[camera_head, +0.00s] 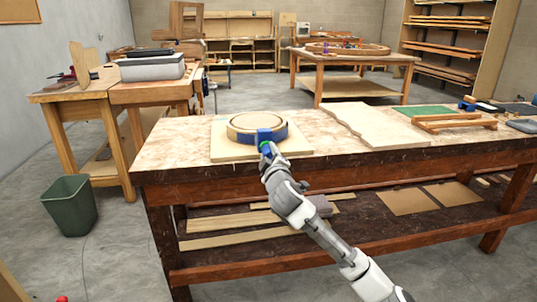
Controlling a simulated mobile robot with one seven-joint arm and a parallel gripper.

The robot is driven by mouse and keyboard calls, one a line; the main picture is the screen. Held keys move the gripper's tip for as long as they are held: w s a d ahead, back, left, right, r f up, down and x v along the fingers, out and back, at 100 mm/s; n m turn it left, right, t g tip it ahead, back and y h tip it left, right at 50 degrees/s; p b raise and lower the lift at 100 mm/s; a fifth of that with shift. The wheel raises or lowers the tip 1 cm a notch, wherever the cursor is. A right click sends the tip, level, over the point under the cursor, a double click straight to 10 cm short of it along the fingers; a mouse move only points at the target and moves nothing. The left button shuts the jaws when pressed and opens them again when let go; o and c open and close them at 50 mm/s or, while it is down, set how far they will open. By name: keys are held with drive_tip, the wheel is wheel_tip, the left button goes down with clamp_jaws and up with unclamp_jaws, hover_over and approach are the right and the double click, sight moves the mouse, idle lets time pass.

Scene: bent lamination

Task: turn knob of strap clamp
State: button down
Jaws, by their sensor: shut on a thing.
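The strap clamp (247,138) is a blue band around a round, pale bent-wood ring (244,121), with a blue block (264,134) at its front right. The ring lies on a square light board (222,153) on the workbench. My gripper (265,147) reaches up from the front to the clamp's near side. It is shut at a small green and blue part, which appears to be the clamp's knob (264,146). The fingers and most of the knob are too small to make out clearly, and my gripper partly covers the knob.
The workbench (180,140) has bare room left of the board. To the right lie a thin wooden sheet (372,124), a green mat (420,110) and a wooden frame (455,123). A green bin (68,207) stands on the floor at left. Boards lie on the lower shelf.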

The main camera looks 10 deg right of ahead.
drive_tip(key=shift+c, duration=1.9)
unclamp_jaws()
drive_tip(key=shift+s, duration=0.1)
